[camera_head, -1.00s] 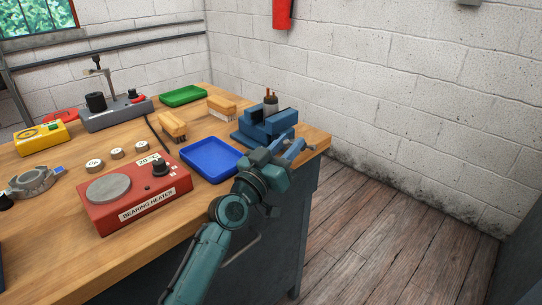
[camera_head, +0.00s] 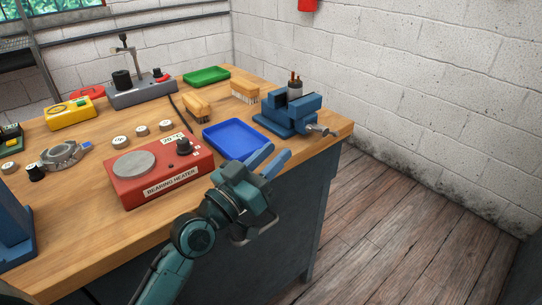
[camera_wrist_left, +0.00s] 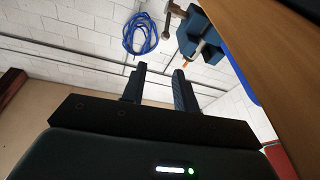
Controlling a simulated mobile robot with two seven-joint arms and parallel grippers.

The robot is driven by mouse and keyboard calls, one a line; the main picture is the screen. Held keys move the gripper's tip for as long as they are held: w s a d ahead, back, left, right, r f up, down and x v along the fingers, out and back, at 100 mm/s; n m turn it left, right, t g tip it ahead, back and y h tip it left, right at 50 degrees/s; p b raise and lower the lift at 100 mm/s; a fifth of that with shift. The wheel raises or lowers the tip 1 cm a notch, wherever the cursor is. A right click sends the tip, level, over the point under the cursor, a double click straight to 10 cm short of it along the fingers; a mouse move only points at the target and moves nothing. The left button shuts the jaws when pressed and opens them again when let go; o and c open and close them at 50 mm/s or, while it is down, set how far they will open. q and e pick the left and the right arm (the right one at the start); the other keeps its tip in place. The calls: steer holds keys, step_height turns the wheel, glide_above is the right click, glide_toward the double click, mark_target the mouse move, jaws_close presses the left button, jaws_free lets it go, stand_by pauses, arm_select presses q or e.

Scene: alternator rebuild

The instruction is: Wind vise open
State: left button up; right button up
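The blue vise (camera_head: 287,117) stands at the right end of the workbench, and its grey screw handle (camera_head: 318,131) sticks out at the front right. A grey cylinder with copper-coloured rods (camera_head: 295,88) stands upright at the vise jaws; I cannot tell whether it is clamped. The vise also shows in the left wrist view (camera_wrist_left: 198,35), beyond the fingertips. My left gripper (camera_head: 268,159) is open and empty at the bench's front edge, left of and nearer than the handle, apart from it. Both fingers show spread in the left wrist view (camera_wrist_left: 158,78). My right gripper is not in view.
A blue tray (camera_head: 207,136) lies left of the vise, beside the red bearing heater (camera_head: 125,190). Two brushes (camera_head: 195,106) and a green tray (camera_head: 207,76) lie behind. A blue coil (camera_wrist_left: 140,33) hangs on the wall. Open floor lies right of the bench.

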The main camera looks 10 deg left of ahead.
mark_target(307, 128)
arm_select(q)
step_height(307, 128, up, 6)
steer(key=d+f+m+g+p, duration=0.1)
steer(key=d+m+g+p, duration=0.3)
steer(key=p, duration=0.8)
steer(key=w+f+n+g+p, duration=0.1)
steer(key=w+p, duration=0.1)
steer(key=w, duration=0.2)
steer(key=w+d+f+n+g+y+p, duration=0.1)
steer(key=w+f+p, duration=0.1)
steer(key=w+p, duration=0.1)
steer(key=w+d+f+g+y+p, duration=0.1)
steer(key=w+p, duration=0.1)
steer(key=w, duration=0.2)
steer(key=shift+w+d+f+n, duration=0.15)
steer(key=shift+w+f+n, duration=0.2)
steer(key=shift+n, duration=0.05)
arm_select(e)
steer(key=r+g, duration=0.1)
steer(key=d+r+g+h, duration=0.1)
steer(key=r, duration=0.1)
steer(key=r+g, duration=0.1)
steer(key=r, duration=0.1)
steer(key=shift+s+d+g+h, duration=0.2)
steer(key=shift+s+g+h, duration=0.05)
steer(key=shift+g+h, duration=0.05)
arm_select(q)
steer(key=shift+c, duration=0.3)
